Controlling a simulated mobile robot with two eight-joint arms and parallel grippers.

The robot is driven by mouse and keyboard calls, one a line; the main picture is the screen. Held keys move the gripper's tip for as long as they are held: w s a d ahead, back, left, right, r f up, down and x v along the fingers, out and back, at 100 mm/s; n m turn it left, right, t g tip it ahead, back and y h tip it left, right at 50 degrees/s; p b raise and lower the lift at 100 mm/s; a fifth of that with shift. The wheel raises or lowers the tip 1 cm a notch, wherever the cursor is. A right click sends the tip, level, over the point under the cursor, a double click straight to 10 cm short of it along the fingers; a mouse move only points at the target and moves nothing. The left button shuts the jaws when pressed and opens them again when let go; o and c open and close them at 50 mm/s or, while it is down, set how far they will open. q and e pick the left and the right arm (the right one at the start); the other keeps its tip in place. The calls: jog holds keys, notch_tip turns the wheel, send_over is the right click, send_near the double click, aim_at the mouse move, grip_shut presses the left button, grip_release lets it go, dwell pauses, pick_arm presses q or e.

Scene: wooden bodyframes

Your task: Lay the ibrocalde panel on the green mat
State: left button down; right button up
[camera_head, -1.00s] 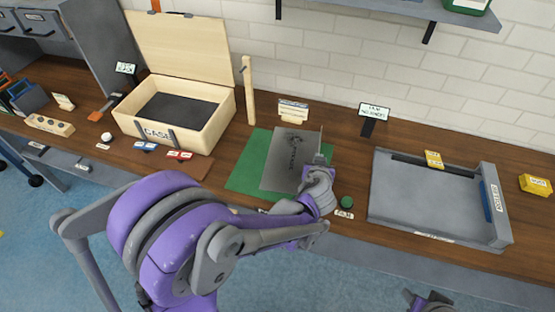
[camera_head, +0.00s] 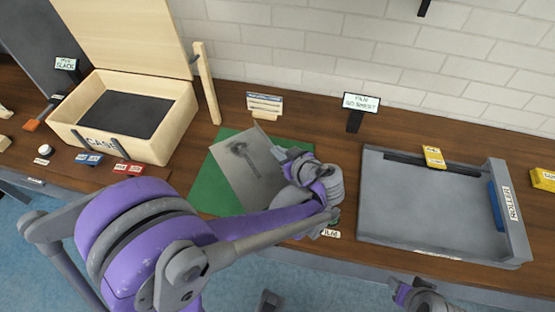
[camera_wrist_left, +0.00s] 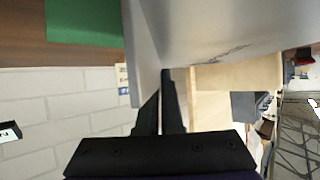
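The ibrocalde panel (camera_head: 247,166) is a thin grey sheet with a dark mark. It hangs tilted over the green mat (camera_head: 212,190) and covers much of it in the head view. My left gripper (camera_head: 284,154) is at the panel's right edge. In the left wrist view, the panel (camera_wrist_left: 215,25) runs down between the dark fingers (camera_wrist_left: 162,95), which are closed on its edge. The green mat (camera_wrist_left: 85,20) shows beyond at upper left. Whether the panel's far edge touches the mat is hard to tell. My right gripper (camera_head: 420,296) is low at the bottom edge, its fingers unclear.
An open wooden case (camera_head: 165,135) stands left of the mat, with an upright wooden post (camera_head: 207,85) behind. A grey tray labelled roller (camera_head: 430,215) stands right. A small sign (camera_head: 360,103) and a card holder (camera_head: 264,105) stand behind. A green knob is partly hidden by my left arm.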

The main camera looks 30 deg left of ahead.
pick_arm(q)
jog(key=shift+f+b, duration=0.3)
jog(key=shift+f, duration=1.45)
jog(key=shift+f, duration=0.1)
jog(key=c, duration=1.1)
grip_release()
jog(key=v, duration=1.1)
jog(key=shift+s+d+p, duration=0.25)
jog(key=shift+p, duration=0.1)
jog(key=s+a+f+m+h, duration=0.1)
jog(key=s, duration=0.1)
jog(key=s+a+f+m+g+h, duration=0.1)
jog(key=s+a+m+h, duration=0.1)
jog(key=s+a+f+m+g+h, duration=0.1)
jog(key=s+a+m, duration=0.1)
jog(key=shift+s, duration=0.25)
jog(key=s+m+h, duration=0.1)
jog(key=s, duration=0.1)
jog(key=s+f+m+h, duration=0.1)
jog(key=s+m+h, duration=0.1)
jog(key=s+d+m+h, duration=0.1)
jog(key=s+m+h, duration=0.1)
jog(key=shift+s+f, duration=0.1)
jog(key=shift+f, duration=0.1)
jog(key=shift+s+d+r+m+t+h, duration=0.15)
jog(key=shift+m+t+h, duration=0.1)
jog(key=shift+m+h, duration=0.15)
jog(key=shift+s+d+m+t+h, duration=0.2)
jog(key=shift+m+t+h, duration=0.1)
jog(key=shift+m, duration=0.1)
